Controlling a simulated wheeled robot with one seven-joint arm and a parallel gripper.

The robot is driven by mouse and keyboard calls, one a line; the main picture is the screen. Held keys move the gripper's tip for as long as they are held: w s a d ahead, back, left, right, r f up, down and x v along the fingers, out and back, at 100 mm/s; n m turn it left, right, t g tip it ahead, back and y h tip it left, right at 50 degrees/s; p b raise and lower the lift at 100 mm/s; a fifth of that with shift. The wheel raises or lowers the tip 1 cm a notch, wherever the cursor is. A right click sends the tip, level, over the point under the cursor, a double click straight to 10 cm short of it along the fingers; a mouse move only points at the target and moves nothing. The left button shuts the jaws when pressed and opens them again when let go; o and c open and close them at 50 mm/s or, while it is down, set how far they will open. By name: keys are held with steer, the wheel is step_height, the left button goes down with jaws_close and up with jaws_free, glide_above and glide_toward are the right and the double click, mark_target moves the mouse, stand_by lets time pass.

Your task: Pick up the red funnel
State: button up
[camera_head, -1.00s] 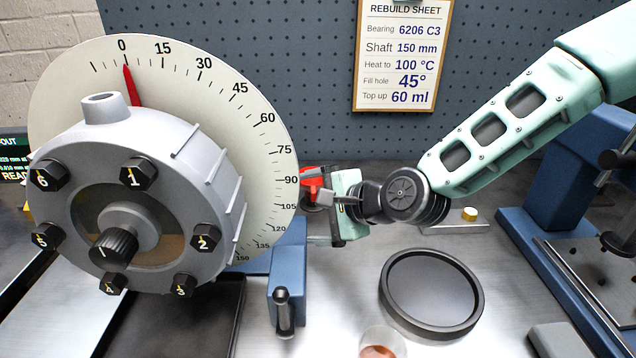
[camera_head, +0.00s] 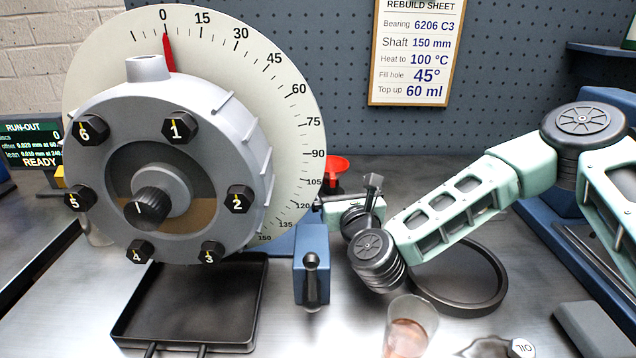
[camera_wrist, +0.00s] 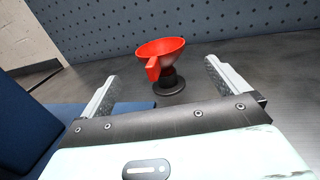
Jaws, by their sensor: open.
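The red funnel (camera_head: 336,165) shows behind the right edge of the big dial in the head view, partly hidden by the dial and my wrist. In the wrist view the funnel (camera_wrist: 160,51) sits upright, mouth up, on a small black stand (camera_wrist: 169,83). Its red tab points toward my gripper. My gripper (camera_wrist: 160,80) is open and empty. Its two fingers are on either side of the line to the funnel, with the funnel ahead of and apart from them. In the head view the fingers are mostly hidden.
The dial (camera_head: 310,130) and grey rotor (camera_head: 185,110) stand to the left, with a blue block (camera_head: 311,260) beside them. The pegboard wall (camera_wrist: 220,25) is behind the funnel.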

mark_target(336, 174)
steer(key=w, duration=0.2)
steer(key=w+p, duration=0.1)
steer(key=w, duration=0.1)
steer(key=w+a, duration=0.1)
steer(key=w, duration=0.2)
steer(key=shift+a+r, duration=0.1)
steer(key=shift+r, duration=0.15)
steer(key=c, duration=1.1)
